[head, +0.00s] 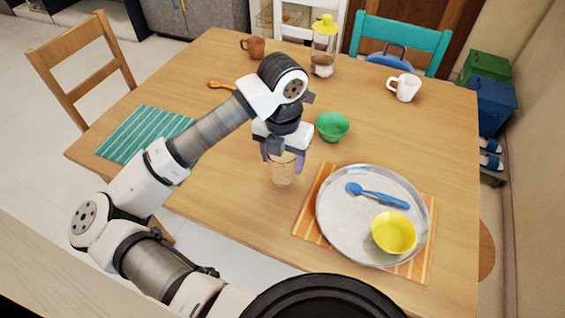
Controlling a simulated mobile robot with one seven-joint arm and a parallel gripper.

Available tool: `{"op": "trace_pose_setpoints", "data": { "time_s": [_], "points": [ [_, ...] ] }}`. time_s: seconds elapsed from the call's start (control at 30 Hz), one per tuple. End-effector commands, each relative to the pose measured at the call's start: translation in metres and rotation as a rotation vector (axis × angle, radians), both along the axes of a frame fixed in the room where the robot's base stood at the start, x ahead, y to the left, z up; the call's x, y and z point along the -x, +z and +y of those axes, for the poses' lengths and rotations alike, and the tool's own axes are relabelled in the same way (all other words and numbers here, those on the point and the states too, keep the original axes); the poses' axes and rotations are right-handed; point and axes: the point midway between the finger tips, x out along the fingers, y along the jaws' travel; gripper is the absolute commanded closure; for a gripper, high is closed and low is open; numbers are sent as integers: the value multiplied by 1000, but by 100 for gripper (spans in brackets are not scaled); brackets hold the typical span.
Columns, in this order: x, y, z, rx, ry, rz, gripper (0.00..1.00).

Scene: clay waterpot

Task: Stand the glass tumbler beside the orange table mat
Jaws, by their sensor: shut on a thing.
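The glass tumbler (281,176) is clear and upright, just left of the orange table mat in the head view. My gripper (284,161) is above it with its fingers shut on its upper part. I cannot tell whether the tumbler's base touches the table. The orange striped mat (310,222) lies at the front right of the table. A round metal tray (340,232) covers most of the mat and holds a blue spoon (376,195) and a yellow bowl (393,233).
A green bowl (332,127) stands behind the tumbler. A teal striped mat (140,132) lies at the left. A brown mug (253,47), an orange spoon (220,85), a yellow-topped jar (322,65) and a white mug (404,88) stand farther back. The table is bare left of the orange mat.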

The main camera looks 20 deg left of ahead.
Motion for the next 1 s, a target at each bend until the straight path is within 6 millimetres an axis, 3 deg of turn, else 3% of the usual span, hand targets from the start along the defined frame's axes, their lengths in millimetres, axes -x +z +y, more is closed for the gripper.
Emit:
{"op": "trace_pose_setpoints", "data": {
  "time_s": [0.2, 0.63, 0.67, 0.7, 0.83, 1.0],
  "points": [
    [0, -27, 0, 2, 1, 0, 67],
    [0, -32, 0, 0, 1, -1, 67],
    [0, -32, 0, 0, 1, 0, 37],
    [0, -31, 0, 0, 1, 0, 32],
    [0, -31, 0, 0, 1, 0, 17],
    [0, -31, 0, 1, 1, 0, 17]
  ]
}}
